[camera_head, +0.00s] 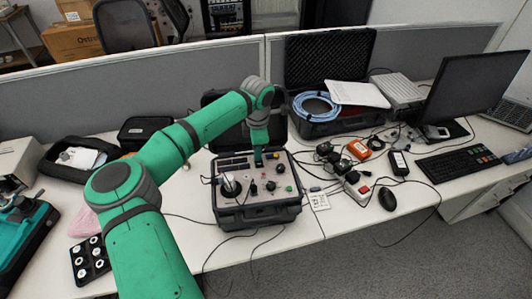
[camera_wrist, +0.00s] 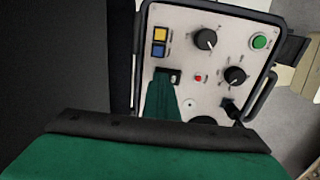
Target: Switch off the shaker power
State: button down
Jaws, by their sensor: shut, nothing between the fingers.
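The shaker control box (camera_head: 256,214) is a dark case with a light grey panel, standing open on the desk. In the wrist view its panel (camera_wrist: 220,72) carries black knobs (camera_wrist: 206,39), a green button (camera_wrist: 260,41), a small red button (camera_wrist: 198,78), yellow and blue squares (camera_wrist: 160,35) and a small dark rocker switch (camera_wrist: 175,76). My gripper (camera_head: 258,160) is shut and empty, pointing down at the panel's upper middle. In the wrist view my gripper's green finger (camera_wrist: 165,84) ends right beside the rocker switch and partly hides it. I cannot tell whether they touch.
An open black case (camera_head: 330,128) with a coiled blue cable (camera_head: 315,106) stands behind right. Cables, small devices and a black mouse (camera_head: 387,199) lie right of the box, before a keyboard (camera_head: 457,165) and monitor (camera_head: 472,88). A partition (camera_head: 200,85) runs behind the desk.

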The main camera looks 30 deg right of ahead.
aim_at(259, 165)
jog(key=shift+s+f, duration=0.3)
jog(key=shift+s+a, duration=0.35)
jog(key=shift+s, duration=0.35)
jog(key=shift+r, duration=0.15)
notch_tip(259, 165, up, 14)
jog(key=shift+s, duration=0.25)
jog(key=shift+s+r, duration=0.1)
jog(key=shift+s, duration=0.1)
